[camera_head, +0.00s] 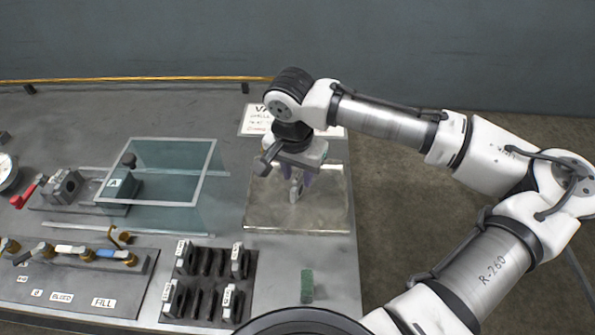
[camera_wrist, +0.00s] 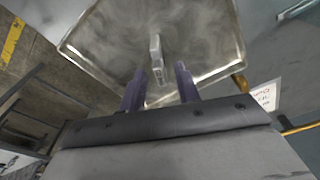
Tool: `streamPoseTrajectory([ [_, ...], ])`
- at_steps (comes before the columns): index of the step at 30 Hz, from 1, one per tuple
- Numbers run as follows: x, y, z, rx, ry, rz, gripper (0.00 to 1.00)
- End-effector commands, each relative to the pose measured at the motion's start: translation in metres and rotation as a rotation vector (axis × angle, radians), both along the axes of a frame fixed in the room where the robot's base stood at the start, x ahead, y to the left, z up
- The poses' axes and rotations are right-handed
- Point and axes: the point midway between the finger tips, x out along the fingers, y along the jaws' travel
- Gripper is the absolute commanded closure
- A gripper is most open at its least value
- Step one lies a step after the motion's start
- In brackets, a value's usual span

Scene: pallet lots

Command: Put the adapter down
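The adapter (camera_wrist: 156,54) is a small light-grey block with dark marks at its near end. It rests on a shallow metal tray (camera_wrist: 100,45), near the tray's middle. In the head view the adapter (camera_head: 295,191) shows just below my gripper (camera_head: 299,177), partly hidden by it. In the wrist view the two dark purple fingers of my gripper (camera_wrist: 160,72) stand apart on either side of the adapter, with a visible gap on both sides. The gripper is open and holds nothing. The tray (camera_head: 325,215) lies at the bench's right edge.
A clear-walled box (camera_head: 165,170) stands left of the tray. A dark slotted rack (camera_head: 208,285) with labelled grey blocks stands in front, with a green block (camera_head: 307,286) to its right. A white sign (camera_head: 256,120) lies behind the tray. Valves line the left.

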Motion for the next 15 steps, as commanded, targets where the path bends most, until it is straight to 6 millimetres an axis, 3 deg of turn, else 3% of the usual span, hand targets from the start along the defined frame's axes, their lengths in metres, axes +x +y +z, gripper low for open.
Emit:
streamPoseTrajectory([
  [5, -0.001, 0.001, 0.022, 0.001, -0.004, -0.001, 0.68],
  [15, -0.010, 0.004, 0.093, 0.000, -0.003, 0.000, 0.68],
])
